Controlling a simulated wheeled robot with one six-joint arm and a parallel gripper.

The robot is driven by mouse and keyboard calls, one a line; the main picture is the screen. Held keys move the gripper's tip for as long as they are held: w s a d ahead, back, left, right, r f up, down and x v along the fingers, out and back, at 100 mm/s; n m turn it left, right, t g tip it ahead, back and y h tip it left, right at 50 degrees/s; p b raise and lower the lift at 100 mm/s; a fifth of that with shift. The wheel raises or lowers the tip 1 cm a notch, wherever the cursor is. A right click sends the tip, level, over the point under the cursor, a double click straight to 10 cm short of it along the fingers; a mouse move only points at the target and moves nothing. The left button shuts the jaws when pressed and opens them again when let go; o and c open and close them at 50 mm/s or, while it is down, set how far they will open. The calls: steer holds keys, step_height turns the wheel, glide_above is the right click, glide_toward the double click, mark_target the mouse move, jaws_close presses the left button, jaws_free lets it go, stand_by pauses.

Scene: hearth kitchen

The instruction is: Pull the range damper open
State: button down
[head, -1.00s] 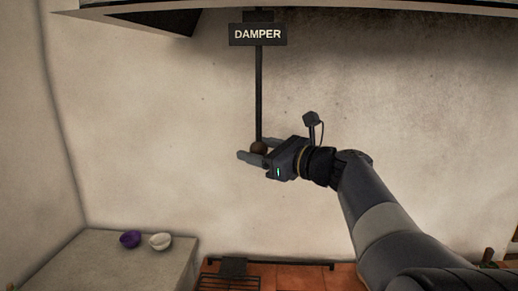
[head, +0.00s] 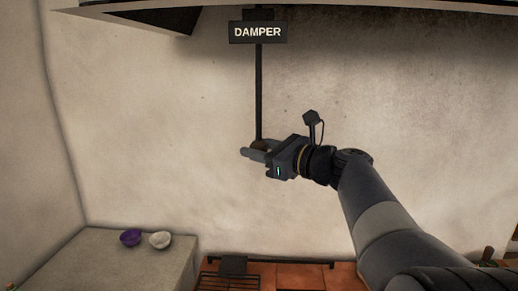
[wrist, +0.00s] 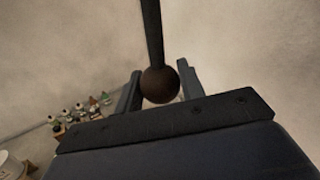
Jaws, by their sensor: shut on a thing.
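The damper is a dark vertical rod (head: 259,90) hanging below a black sign (head: 257,32) that reads DAMPER. A round brown knob (wrist: 160,85) ends the rod at the bottom; in the head view my fingers mostly hide it. My gripper (head: 257,151) reaches in from the right at the knob's height and is shut on the knob. In the wrist view the knob sits between the two fingers, with the rod rising straight up from it.
A pale wall stands behind the rod, and a hood edge (head: 330,6) runs along the top. At the lower left, a counter (head: 110,262) holds a purple bowl (head: 130,237) and a white bowl (head: 160,240). A rack (head: 228,281) and orange tiles lie below.

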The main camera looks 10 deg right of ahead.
step_height(320, 180, down, 8)
steer(key=b, duration=0.5)
steer(key=shift+r, duration=0.25)
steer(key=c, duration=1)
jaws_free()
steer(key=shift+o, duration=0.3)
steer(key=shift+r, duration=0.1)
steer(key=b+v, duration=0.2)
steer(key=v, duration=0.9)
steer(key=shift+w+a, duration=0.1)
steer(key=shift+w, duration=0.1)
